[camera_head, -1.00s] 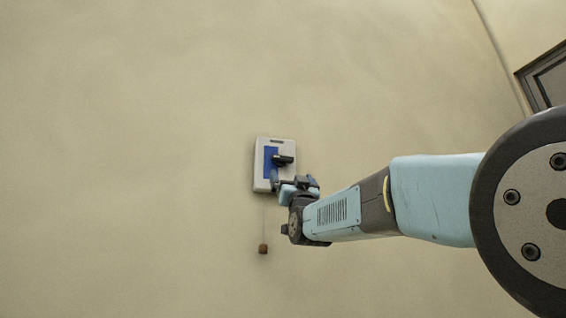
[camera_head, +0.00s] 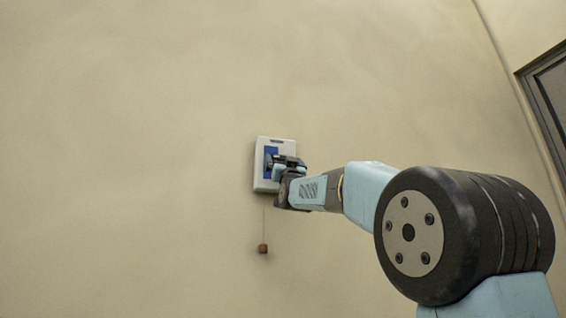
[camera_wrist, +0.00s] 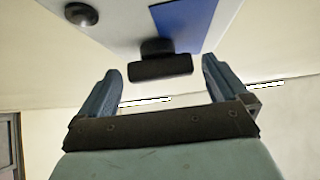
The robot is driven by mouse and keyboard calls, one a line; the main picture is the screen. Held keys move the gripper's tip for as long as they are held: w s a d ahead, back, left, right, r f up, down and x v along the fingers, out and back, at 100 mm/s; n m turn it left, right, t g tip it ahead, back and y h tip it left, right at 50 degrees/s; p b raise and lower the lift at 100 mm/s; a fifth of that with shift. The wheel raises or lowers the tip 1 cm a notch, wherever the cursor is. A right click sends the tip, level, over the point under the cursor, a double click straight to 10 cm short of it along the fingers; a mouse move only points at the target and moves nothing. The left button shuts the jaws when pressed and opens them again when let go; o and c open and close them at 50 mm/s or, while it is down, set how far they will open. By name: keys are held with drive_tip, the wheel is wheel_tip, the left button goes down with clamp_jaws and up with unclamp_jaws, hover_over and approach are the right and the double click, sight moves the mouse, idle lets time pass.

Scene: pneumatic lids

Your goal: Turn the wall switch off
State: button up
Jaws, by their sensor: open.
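The wall switch is a pale plate (camera_head: 263,143) with a blue panel (camera_head: 268,153), fixed on the wall. It fills the top of the wrist view, where its plate (camera_wrist: 125,18), blue panel (camera_wrist: 188,20) and dark lever (camera_wrist: 160,68) show. My gripper (camera_head: 275,163) is in front of the plate in the head view and covers most of the lever there. In the wrist view its two blue fingers are spread and empty, with the lever between and just beyond the tips. I cannot tell whether either finger touches it.
A small brown block (camera_head: 263,249) hangs on a thin cord below the plate. A dark round knob (camera_wrist: 81,14) sits on the plate in the wrist view. A dark-framed door or window (camera_head: 545,95) is at the far right. The wall around is bare.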

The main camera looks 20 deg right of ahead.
drive_tip(key=shift+w+r, duration=0.3)
drive_tip(key=shift+w, duration=0.05)
drive_tip(key=shift+c, duration=0.5)
drive_tip(key=c, duration=0.8)
drive_tip(key=shift+n+y, duration=0.3)
drive_tip(key=shift+c, duration=0.2)
drive_tip(key=shift+n+y, duration=0.4)
drive_tip(key=shift+n, duration=0.1)
drive_tip(key=o, duration=0.9)
drive_tip(key=shift+o, duration=0.2)
